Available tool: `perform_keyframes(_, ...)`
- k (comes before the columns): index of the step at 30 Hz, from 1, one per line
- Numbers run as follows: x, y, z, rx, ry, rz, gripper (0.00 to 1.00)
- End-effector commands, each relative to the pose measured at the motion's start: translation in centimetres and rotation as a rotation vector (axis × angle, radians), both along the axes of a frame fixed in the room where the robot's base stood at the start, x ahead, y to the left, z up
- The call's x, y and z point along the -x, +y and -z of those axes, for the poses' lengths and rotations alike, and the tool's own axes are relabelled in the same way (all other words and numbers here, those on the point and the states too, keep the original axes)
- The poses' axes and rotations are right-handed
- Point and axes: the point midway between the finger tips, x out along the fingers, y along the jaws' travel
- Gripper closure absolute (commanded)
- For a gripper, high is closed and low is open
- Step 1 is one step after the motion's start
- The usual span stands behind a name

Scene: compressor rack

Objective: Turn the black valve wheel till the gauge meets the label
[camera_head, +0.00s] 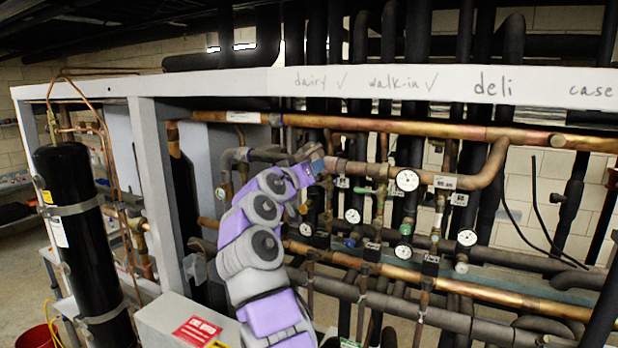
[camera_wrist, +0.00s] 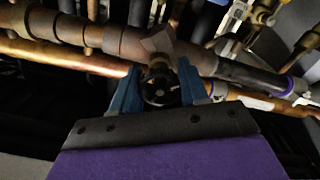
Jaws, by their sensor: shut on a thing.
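The black valve wheel (camera_wrist: 160,90) sits on a valve body on a brown pipe in the wrist view. My gripper (camera_wrist: 158,72) has its two blue fingers on either side of the wheel, shut on it. In the head view my gripper (camera_head: 318,166) reaches the upper pipework left of centre, and the wheel is hidden there. I cannot tell which gauge and label belong to this wheel.
More gauges (camera_head: 352,215) sit lower on the rack. Copper pipes (camera_head: 420,130) and valves crowd around my arm. A grey frame beam (camera_head: 250,82) with handwritten words runs above. A black cylinder (camera_head: 85,240) and a grey box with a red label (camera_head: 197,331) stand left.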

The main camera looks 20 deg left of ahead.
Motion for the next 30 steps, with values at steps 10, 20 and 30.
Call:
perform_keyframes(10, 0.07, 0.38, 0.20, 0.113, 0.011, -0.005, 0.86)
perform_keyframes(20, 0.06, 0.44, 0.21, 0.134, 0.013, -0.007, 0.86)
perform_keyframes(30, 0.05, 0.41, 0.19, 0.132, 0.012, -0.006, 0.46)
